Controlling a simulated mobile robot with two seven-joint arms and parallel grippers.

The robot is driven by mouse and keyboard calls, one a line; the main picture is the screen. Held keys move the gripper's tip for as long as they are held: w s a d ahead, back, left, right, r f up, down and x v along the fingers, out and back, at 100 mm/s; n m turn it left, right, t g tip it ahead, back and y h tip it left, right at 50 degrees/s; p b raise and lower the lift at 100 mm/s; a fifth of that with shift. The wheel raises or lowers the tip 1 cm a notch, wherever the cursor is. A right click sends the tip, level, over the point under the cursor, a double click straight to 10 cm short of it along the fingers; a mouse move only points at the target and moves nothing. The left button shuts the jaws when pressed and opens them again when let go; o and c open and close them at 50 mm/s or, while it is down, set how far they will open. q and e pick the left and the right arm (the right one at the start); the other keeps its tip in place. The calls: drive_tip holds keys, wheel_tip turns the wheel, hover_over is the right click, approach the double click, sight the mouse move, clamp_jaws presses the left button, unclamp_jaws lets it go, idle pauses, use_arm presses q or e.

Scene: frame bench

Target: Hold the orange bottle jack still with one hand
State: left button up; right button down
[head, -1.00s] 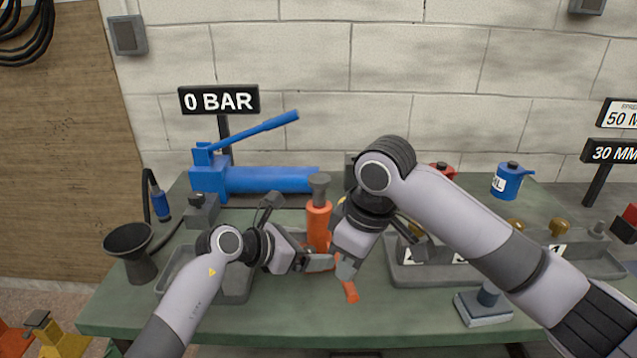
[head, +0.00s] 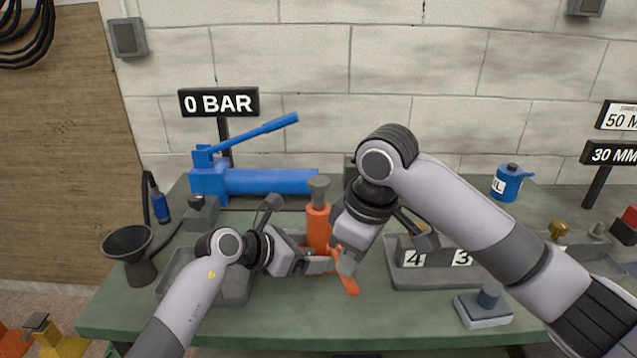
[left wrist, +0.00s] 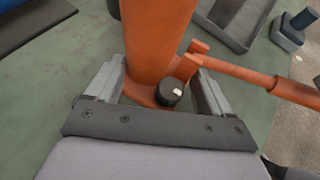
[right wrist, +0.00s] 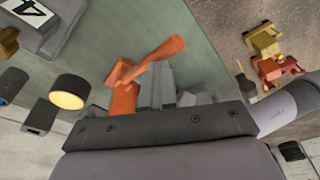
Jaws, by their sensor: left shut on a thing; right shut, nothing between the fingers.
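The orange bottle jack (head: 319,228) stands upright on the green bench, with a grey top and an orange handle (head: 347,284) slanting toward the front. My left gripper (head: 325,264) is shut on the jack low down near its base; in the left wrist view its fingers (left wrist: 165,95) lie on both sides of the jack body (left wrist: 150,40), with a black knob (left wrist: 169,92) between them. My right gripper (head: 345,262) is shut and empty just right of the jack, close to the handle. In the right wrist view the handle (right wrist: 160,55) shows close by the fingers.
A blue hand pump (head: 265,181) stands behind the jack, below a sign (head: 218,103) reading 0 BAR. Grey trays flank the jack; the right one (head: 440,272) bears number cards. A black funnel (head: 130,250) is at left, a blue can (head: 509,181) back right.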

use_arm(q)
drive_tip(key=shift+s+f, duration=0.1)
drive_tip(key=shift+f, duration=0.25)
use_arm(e)
drive_tip(key=shift+w+a+v, duration=0.1)
drive_tip(key=shift+a+v, duration=0.1)
drive_tip(key=shift+v, duration=1)
drive_tip(key=shift+w+a+v, duration=0.15)
drive_tip(key=shift+a+v, duration=0.05)
drive_tip(key=shift+v, duration=1)
drive_tip(key=shift+r, duration=0.1)
use_arm(q)
drive_tip(key=o, duration=0.7)
drive_tip(key=shift+c, duration=0.2)
